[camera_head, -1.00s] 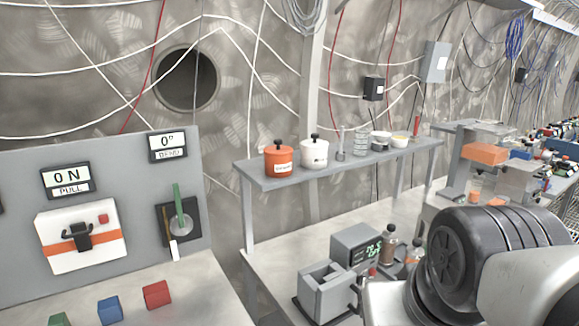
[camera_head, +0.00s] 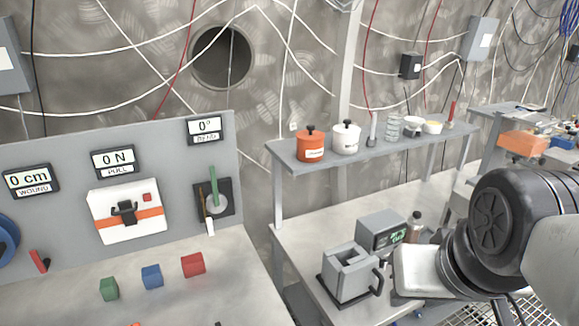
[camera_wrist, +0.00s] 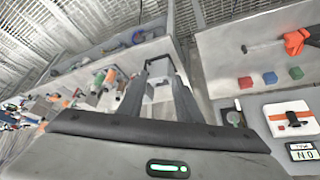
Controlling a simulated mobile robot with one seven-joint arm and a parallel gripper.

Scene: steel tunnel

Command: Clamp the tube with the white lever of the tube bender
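The tube bender (camera_head: 226,201) is on the upright grey panel, below the "0° BEND" display (camera_head: 208,129). It has a dark plate with a round grey disc, an upright green bar (camera_head: 214,184) and a short white lever (camera_head: 210,227) hanging down. A thin brownish piece (camera_head: 203,203) beside the disc may be the tube; I cannot tell. The bender also shows small in the wrist view (camera_wrist: 232,117), right of my gripper. My gripper (camera_wrist: 158,72) has its two fingers apart, with nothing seen between them. It is well away from the bender.
A white box with an orange band (camera_head: 128,214) is left of the bender. Red (camera_head: 193,265), blue (camera_head: 152,276) and green (camera_head: 109,288) blocks lie on the bench. A shelf (camera_head: 290,170) with pots and a grey device (camera_head: 349,275) stand right, past a gap.

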